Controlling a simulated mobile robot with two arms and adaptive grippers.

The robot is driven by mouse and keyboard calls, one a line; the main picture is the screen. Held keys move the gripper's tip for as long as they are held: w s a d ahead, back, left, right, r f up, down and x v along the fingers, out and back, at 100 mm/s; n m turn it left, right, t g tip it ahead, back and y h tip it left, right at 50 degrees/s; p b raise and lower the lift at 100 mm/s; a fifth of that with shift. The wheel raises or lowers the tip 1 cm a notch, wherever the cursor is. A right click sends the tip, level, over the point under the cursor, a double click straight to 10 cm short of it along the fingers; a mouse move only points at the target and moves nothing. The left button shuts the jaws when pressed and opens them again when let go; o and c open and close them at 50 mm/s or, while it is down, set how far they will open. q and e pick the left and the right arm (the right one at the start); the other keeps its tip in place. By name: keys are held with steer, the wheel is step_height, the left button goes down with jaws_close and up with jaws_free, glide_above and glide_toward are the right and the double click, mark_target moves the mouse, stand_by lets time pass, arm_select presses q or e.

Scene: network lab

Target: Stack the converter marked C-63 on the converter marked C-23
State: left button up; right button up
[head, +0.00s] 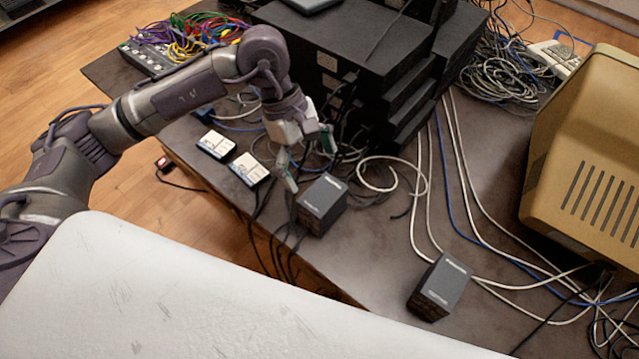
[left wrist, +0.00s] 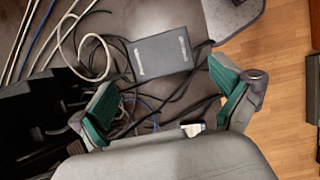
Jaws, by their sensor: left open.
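Two dark box-shaped converters are on the table. One converter (head: 322,204) is near the table's front edge, just below my left gripper in the head view; it also shows in the left wrist view (left wrist: 163,57). The other converter (head: 438,287) is further right, close to the white surface. Their markings are too small to read, so I cannot tell which is C-63 or C-23. My left gripper (head: 308,160) is open and empty, with green-padded fingers spread above the table; they also show in the left wrist view (left wrist: 168,102). My right gripper is not in view.
Stacked black equipment (head: 345,60) stands behind my left gripper. Loose cables surround the nearer converter. Two small white-topped boxes (head: 216,144) (head: 249,169) lie left of it. A beige monitor (head: 590,160) stands at right. Cables cross the table between the converters and monitor.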

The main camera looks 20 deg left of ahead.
arm_select(q)
steer(key=shift+v, duration=2.3)
steer(key=shift+s+f, duration=0.1)
